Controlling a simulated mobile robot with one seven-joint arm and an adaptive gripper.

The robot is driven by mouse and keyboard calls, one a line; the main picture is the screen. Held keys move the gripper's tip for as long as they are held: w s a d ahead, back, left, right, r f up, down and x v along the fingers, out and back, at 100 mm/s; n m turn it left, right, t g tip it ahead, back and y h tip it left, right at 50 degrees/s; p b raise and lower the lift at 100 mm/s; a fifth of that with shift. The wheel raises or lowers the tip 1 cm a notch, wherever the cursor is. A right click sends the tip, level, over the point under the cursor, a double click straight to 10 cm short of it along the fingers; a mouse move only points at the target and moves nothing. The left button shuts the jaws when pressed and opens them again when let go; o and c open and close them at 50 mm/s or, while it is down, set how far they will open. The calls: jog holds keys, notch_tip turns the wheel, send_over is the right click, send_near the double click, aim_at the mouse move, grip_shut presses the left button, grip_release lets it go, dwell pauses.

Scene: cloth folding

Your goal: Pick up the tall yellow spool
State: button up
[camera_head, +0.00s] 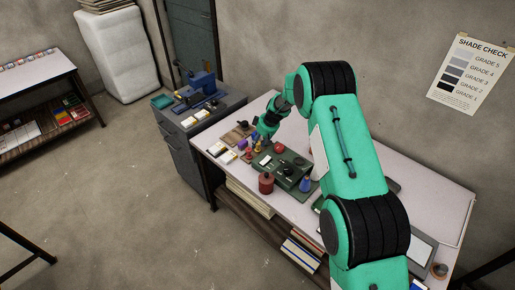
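My gripper (258,136) is at the far left part of the white table (437,198), above a cluster of small spools. A small yellow object (258,147), which looks like the tall yellow spool, stands just below the gripper's fingertips. The fingers are too small and partly hidden by the wrist, so I cannot tell whether they touch it or are open or shut. Purple and red small pieces stand close beside it.
A dark green device (285,166) with knobs stands right of the spools. A red-brown jar (266,183) and a blue flask (305,184) stand near the front edge. White-and-yellow boxes (217,149) lie left. A grey cabinet (181,146) adjoins the table's left end.

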jog(key=shift+x, duration=1.1)
jog(key=c, duration=0.7)
